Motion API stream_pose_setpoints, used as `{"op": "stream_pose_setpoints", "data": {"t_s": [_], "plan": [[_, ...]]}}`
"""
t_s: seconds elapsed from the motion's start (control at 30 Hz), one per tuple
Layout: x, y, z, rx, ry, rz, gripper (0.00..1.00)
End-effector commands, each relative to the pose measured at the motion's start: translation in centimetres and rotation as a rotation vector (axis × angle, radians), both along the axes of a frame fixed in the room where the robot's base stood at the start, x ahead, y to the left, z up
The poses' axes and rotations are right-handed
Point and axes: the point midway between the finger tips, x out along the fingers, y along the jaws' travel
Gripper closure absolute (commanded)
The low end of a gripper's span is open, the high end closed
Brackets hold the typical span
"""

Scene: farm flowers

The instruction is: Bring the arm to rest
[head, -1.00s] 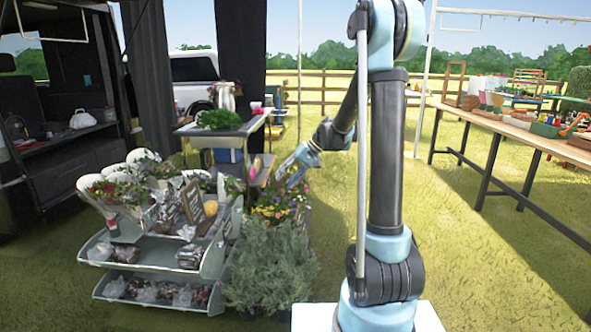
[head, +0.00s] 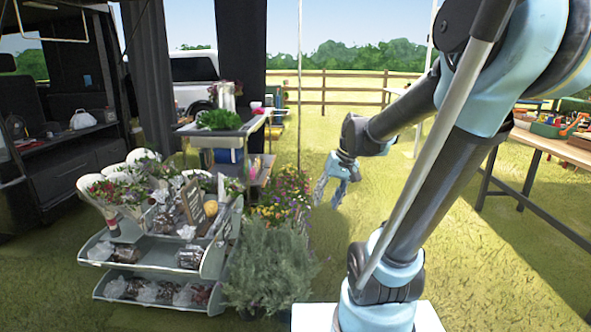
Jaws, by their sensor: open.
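My gripper (head: 328,192) hangs at the end of my arm in the head view, right of the potted flowers (head: 282,195). Its fingers point down and are apart, with nothing seen between them. Grass shows behind and below it. My arm leans to the right, and its upper links fill the top right of the view. No task object is held.
A tiered display stand (head: 150,250) with wrapped bouquets (head: 112,195) and bagged goods stands at left. A bushy grey-green plant (head: 268,265) is in front of the flowers. A long wooden table (head: 545,145) stands at right, partly hidden by my arm. Open grass lies between.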

Motion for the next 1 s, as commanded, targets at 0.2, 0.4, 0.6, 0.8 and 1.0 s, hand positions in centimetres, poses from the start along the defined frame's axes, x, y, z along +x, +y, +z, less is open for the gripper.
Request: {"op": "stream_pose_setpoints", "data": {"t_s": [0.2,0.4,0.6,0.8,1.0], "plan": [[-4.8,-2.8,-1.6,-0.086,-0.015,-0.031,0.59],[-8.6,-5.2,-3.5,-0.165,-0.029,-0.058,0.59],[-11.9,-7.3,-5.7,-0.241,-0.043,-0.083,0.59],[-13.6,-8.6,-7.0,-0.285,-0.05,-0.097,0.59],[-13.9,-8.8,-7.3,-0.295,-0.053,-0.1,0.59]]}}
